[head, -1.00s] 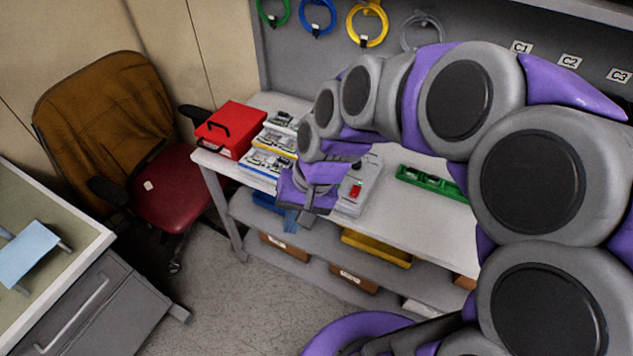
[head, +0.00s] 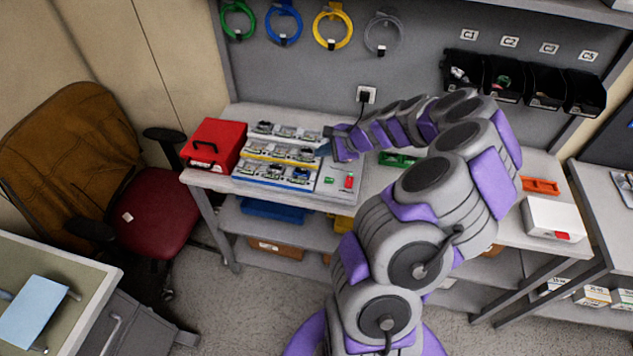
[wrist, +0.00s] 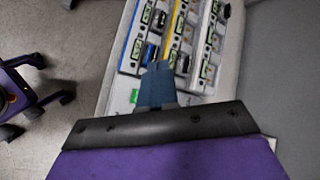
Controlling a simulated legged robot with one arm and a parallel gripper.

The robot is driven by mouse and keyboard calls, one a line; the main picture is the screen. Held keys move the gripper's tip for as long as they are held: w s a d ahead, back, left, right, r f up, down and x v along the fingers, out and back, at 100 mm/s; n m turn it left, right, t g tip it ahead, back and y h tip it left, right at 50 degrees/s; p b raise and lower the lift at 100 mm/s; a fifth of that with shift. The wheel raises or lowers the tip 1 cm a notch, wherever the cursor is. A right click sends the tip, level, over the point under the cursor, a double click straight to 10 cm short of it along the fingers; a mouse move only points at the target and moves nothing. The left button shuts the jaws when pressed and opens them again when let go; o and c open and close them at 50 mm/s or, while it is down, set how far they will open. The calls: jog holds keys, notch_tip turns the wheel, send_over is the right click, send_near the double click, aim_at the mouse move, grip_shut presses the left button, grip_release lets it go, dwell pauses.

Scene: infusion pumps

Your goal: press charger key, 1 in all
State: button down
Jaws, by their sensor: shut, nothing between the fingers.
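The charger appears to be the pale grey box (head: 336,192) at the right end of the rows of small devices, on the white bench. A red key (head: 349,182) and a small green key (head: 328,181) show on its top. My gripper (head: 325,150) is above the bench, behind these keys in the head view, beside the device rows. In the wrist view the blue fingers (wrist: 158,70) are together and empty. The green key (wrist: 134,96) shows left of them there. The red key is not visible in the wrist view. I cannot tell the fingers' height above the bench.
Rows of small devices (head: 280,152) on coloured rails lie left of my gripper, with a red case (head: 213,143) beyond. A green tray (head: 398,160) is partly behind my arm. A plug and cable sit in the wall socket (head: 366,95).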

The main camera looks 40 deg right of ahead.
jog(key=d+f+m, duration=0.2)
jog(key=d, duration=0.2)
jog(key=b, duration=0.6)
send_over(331, 181)
jog(key=shift+h, duration=0.3)
jog(key=f, duration=0.6)
jog(key=shift+d+f, duration=0.2)
jog(key=shift+f, duration=0.1)
jog(key=shift+a+f, duration=0.3)
jog(key=shift+f, duration=0.65)
jog(key=shift+d+f, duration=0.1)
jog(key=shift+d, duration=0.2)
jog(key=shift+a, duration=0.15)
jog(key=shift+s+f, duration=0.1)
jog(key=shift+f, duration=0.05)
jog(key=shift+f, duration=0.2)
